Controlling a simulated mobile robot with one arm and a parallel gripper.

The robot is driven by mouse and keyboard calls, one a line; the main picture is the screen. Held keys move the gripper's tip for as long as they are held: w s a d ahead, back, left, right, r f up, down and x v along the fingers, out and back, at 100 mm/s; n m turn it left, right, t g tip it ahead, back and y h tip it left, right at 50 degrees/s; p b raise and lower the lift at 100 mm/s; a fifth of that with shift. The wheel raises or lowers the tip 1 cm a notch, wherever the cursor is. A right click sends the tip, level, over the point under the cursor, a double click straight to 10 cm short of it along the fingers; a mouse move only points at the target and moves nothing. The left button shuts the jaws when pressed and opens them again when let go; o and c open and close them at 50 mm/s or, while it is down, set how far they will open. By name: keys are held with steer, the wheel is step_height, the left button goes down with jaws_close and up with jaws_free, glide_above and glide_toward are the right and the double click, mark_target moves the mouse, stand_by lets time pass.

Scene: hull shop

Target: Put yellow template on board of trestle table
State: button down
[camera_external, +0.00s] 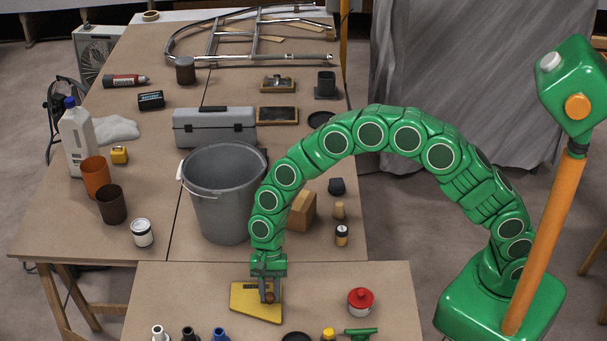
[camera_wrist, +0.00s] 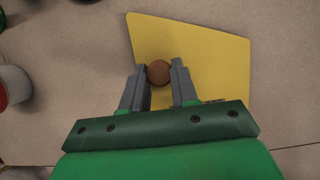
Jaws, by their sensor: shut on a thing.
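The yellow template (camera_external: 243,299) is a flat slanted plate with a round brown knob (camera_external: 269,297). It is over the near brown board (camera_external: 180,285), close to its back edge; I cannot tell whether it rests on the board or hangs just above it. My gripper (camera_external: 268,293) points down with its fingers closed on the knob. In the wrist view the template (camera_wrist: 210,50) spreads out beyond the fingertips, and the knob (camera_wrist: 159,72) sits between them. The lower part of the template is hidden behind my gripper there.
A red-lidded tin (camera_external: 361,301) stands right of the template. Several bottles, including a blue one (camera_external: 220,335), line the board's front. A grey bucket (camera_external: 223,205) stands behind, with a cardboard box (camera_external: 302,210) beside it. The board just left of the template is clear.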

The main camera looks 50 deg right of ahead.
steer(key=c, duration=0.9)
jaws_free()
steer(key=shift+o, duration=0.2)
steer(key=v, duration=1.2)
steer(key=shift+r, duration=0.15)
